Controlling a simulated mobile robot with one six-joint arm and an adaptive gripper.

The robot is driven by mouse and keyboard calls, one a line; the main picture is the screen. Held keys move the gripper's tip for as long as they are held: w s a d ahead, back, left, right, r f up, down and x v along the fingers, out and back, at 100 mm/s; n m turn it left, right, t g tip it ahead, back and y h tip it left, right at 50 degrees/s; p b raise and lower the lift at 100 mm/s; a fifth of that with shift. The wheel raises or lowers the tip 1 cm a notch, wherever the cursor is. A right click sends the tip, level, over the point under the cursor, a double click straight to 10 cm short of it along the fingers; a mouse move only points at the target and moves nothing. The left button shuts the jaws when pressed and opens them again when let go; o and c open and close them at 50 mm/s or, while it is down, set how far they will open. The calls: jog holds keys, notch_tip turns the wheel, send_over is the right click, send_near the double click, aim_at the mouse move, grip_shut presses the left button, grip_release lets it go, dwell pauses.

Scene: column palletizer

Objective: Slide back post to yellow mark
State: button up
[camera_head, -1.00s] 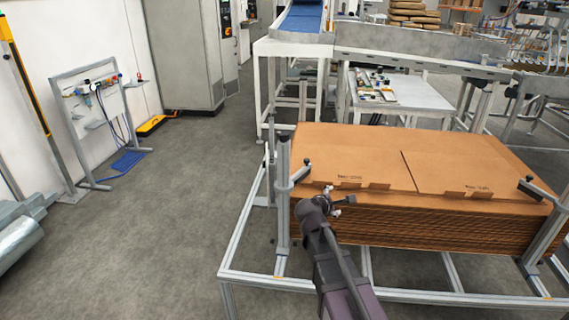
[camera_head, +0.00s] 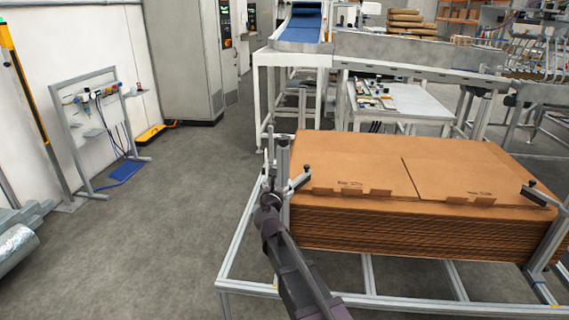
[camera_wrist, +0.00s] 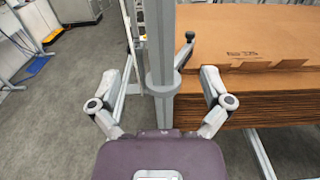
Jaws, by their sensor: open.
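An upright grey post (camera_head: 283,160) stands at the left end of the cardboard stack, with a black-tipped side arm reaching over the cardboard. In the wrist view this near post (camera_wrist: 160,45) rises between the fingers of my gripper (camera_wrist: 160,82). The fingers are spread wide, one on each side, with gaps to the post. My gripper (camera_head: 277,186) partly hides the post's lower part in the head view. A thinner post (camera_head: 270,137) stands behind it; it also shows left of the near post in the wrist view (camera_wrist: 132,40). I cannot make out the yellow mark with certainty.
The cardboard stack (camera_head: 400,235) lies right of my gripper on a grey profile frame (camera_head: 236,250). Another post (camera_head: 546,240) stands at its right end. A conveyor (camera_head: 400,50) and white table (camera_head: 410,100) are behind.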

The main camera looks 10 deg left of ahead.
aim_at(282, 165)
jog(key=shift+w, duration=0.1)
jog(key=w, duration=1.3)
jog(key=shift+w+d, duration=0.25)
jog(key=shift+w, duration=0.05)
jog(key=shift+c, duration=0.2)
